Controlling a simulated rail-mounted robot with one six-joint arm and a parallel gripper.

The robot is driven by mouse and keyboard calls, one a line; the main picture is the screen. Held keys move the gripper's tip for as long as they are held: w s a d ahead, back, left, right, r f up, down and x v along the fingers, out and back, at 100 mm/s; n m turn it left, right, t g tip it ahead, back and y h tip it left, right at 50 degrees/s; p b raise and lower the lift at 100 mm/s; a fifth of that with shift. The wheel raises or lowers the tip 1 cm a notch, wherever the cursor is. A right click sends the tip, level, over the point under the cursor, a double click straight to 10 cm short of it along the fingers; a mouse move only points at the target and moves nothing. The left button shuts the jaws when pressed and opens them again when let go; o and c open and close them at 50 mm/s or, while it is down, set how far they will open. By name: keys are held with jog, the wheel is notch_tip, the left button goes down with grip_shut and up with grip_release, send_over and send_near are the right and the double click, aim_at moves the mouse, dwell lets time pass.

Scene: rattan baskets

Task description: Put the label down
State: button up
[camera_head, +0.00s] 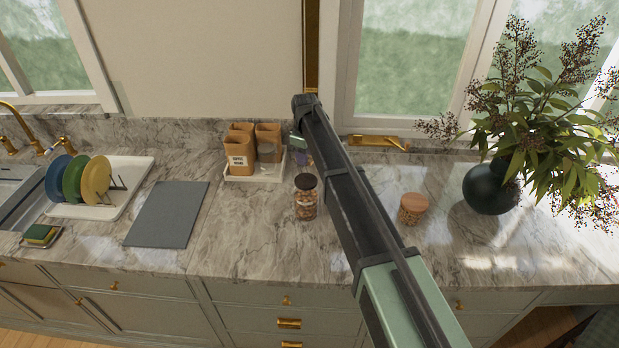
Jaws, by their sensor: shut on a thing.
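My arm reaches from the lower right up toward the back wall. Only a small part of my gripper (298,142) shows at the left side of the arm's far end, beside the right edge of the white tray. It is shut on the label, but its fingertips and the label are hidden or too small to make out. In the tray, a tan canister (240,142) carries a pale label with dark print on its front. Other canisters stand beside it.
The white tray (236,179) stands near the back wall. A dark-lidded jar (305,201) is close left of my arm, a cork-lidded jar (412,209) to its right. A grey board (167,214), dish rack (112,205) and plant vase (487,190) stand farther out. The counter front is clear.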

aim_at(306, 180)
notch_tip(306, 180, down, 9)
jog(key=b, duration=0.8)
jog(key=shift+r+b, duration=0.2)
jog(key=shift+b, duration=0.1)
jog(key=shift+s+r+p, duration=0.1)
jog(key=shift+r+p, duration=0.2)
jog(key=shift+r, duration=0.05)
jog(key=shift+f+b, duration=0.3)
jog(key=o, duration=0.9)
jog(key=shift+r, duration=0.15)
notch_tip(306, 180, up, 13)
jog(key=p, duration=1.3)
jog(key=shift+d, duration=0.1)
jog(key=shift+f, duration=0.35)
